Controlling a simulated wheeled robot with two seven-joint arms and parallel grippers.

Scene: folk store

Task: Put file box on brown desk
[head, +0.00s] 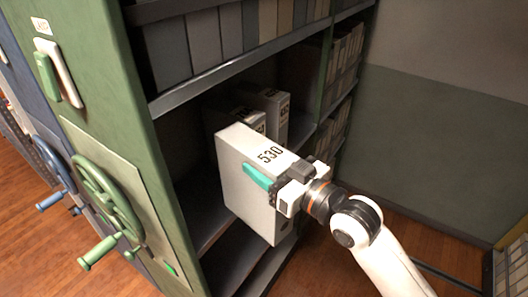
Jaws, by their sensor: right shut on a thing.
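A white file box (240,190) marked 530 is in the middle of the head view, in front of an opening in the green shelving unit. My right gripper (265,181) is shut on it at its upper right side, with a teal finger against the box's near face. The box is tilted in the picture and sticks out from the shelf. Whether its underside still touches the shelf cannot be seen. The brown desk is not in view. My left gripper is not in view.
More file boxes (268,104) stand behind on the same shelf. A row of grey boxes (205,45) fills the shelf above. The green unit's side panel (120,120) carries a handwheel (104,194) at left. A grey-green wall (440,130) and open wooden floor (440,245) lie at right.

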